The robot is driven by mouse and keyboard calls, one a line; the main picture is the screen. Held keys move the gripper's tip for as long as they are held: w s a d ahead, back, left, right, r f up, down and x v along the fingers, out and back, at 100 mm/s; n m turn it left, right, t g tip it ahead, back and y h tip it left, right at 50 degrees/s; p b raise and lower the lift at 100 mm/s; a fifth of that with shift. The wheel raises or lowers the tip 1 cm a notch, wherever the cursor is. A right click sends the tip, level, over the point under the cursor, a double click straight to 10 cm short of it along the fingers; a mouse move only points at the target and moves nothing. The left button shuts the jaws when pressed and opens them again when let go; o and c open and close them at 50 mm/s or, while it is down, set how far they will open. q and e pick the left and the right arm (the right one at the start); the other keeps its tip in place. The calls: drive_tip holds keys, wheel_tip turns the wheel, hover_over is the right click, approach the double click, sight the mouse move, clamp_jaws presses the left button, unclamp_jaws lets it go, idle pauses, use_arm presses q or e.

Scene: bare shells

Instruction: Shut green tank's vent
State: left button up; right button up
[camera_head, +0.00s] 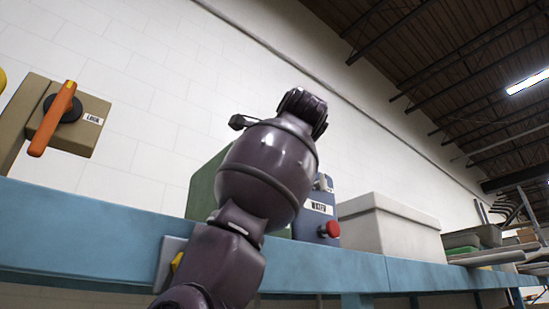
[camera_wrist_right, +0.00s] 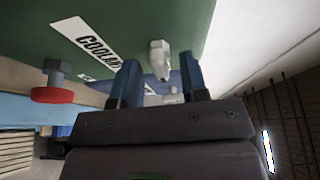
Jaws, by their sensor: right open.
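A pale metal fitting (camera_wrist_right: 159,58), which looks like the vent, sticks out by the tank. My right gripper (camera_wrist_right: 159,80) is open, its two blue fingers on either side of the fitting in this view; I cannot tell whether they touch it. In the head view the tank (camera_head: 205,182) is mostly hidden behind my dark purple arm, and the gripper is hidden too. My left gripper is not in view.
A blue box with a red button (camera_head: 330,229) stands right of the tank, beside a pale grey bin (camera_head: 390,225). A beige box with an orange lever (camera_head: 52,118) is at left. A blue rail (camera_head: 90,230) runs along the front. A red knob (camera_wrist_right: 52,95) shows in the wrist view.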

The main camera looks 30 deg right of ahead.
drive_tip(key=shift+c, duration=0.4)
clamp_jaws()
